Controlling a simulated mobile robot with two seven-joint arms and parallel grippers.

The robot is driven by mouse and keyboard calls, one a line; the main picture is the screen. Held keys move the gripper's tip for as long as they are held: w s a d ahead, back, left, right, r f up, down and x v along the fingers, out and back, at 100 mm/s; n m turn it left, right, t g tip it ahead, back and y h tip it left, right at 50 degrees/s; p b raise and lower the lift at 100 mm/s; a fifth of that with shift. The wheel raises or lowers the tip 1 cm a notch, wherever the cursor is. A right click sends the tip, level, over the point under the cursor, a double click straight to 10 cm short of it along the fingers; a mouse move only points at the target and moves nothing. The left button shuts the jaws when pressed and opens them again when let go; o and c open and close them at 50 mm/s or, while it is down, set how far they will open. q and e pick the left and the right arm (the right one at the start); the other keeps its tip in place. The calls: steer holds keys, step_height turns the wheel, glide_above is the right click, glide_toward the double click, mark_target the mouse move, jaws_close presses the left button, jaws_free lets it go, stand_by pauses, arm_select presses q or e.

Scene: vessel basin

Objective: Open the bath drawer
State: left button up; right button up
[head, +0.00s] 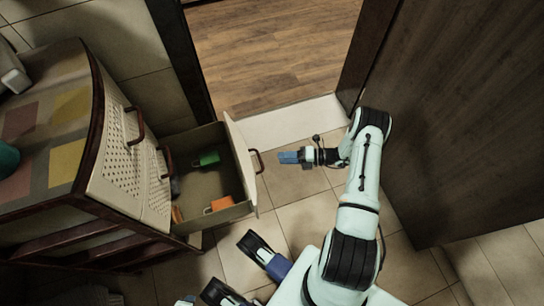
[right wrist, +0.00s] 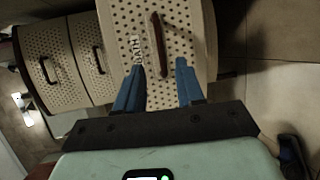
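The bath drawer (head: 243,165) stands pulled well out of the cabinet in the head view. Its dotted front, marked BATH, shows in the right wrist view (right wrist: 187,30). Its dark red handle (head: 259,161) is upright on the front and also shows in the right wrist view (right wrist: 158,45). My right gripper (head: 284,158) is just right of the handle, apart from it. In the right wrist view its blue fingers (right wrist: 160,70) are spread and empty, with the handle ahead between the tips.
The cabinet (head: 62,130) has other closed dotted fronts with handles. Inside the drawer lie a green item (head: 207,159) and an orange item (head: 220,204). A dark door (head: 450,120) stands at the right. Tiled floor (head: 305,215) is clear before the drawer.

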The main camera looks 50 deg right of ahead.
arm_select(q)
steer(key=shift+w+d+r, duration=0.1)
steer(key=shift+w+r, duration=0.35)
steer(key=shift+w, duration=0.05)
arm_select(e)
steer(key=shift+v, duration=2.4)
arm_select(q)
steer(key=shift+s, duration=0.1)
